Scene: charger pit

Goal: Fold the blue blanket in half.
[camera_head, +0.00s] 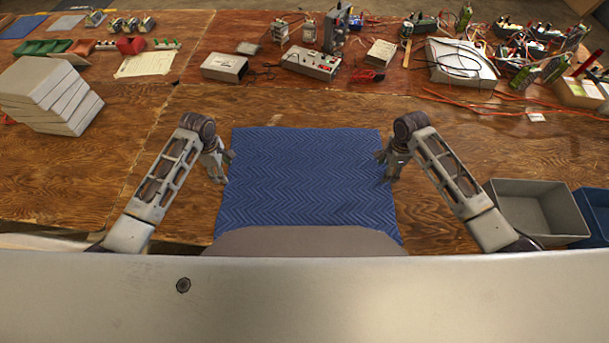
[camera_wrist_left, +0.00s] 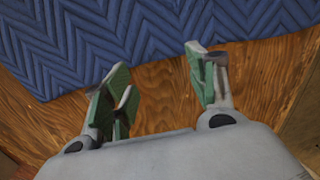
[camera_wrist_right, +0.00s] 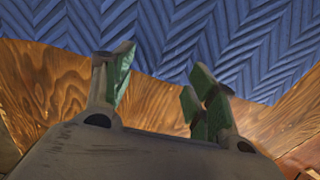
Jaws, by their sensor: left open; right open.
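The blue blanket (camera_head: 305,175) lies flat and spread on the wooden table, with a zigzag quilted pattern. Its near edge is hidden behind my own body. My left gripper (camera_head: 222,168) is open and empty at the blanket's left edge. In the left wrist view the fingers (camera_wrist_left: 163,85) are apart over bare wood, with the blanket (camera_wrist_left: 140,35) just beyond the tips. My right gripper (camera_head: 386,166) is open and empty at the blanket's right edge. In the right wrist view its fingers (camera_wrist_right: 160,80) are apart, with tips near the edge of the blanket (camera_wrist_right: 200,35).
A grey open bin (camera_head: 540,207) and a blue bin (camera_head: 597,212) stand at the right. A stack of pale boxes (camera_head: 48,95) stands at the left. Electronics, a metal box (camera_head: 224,67) and cables crowd the back. The wood (camera_head: 290,105) just beyond the blanket is clear.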

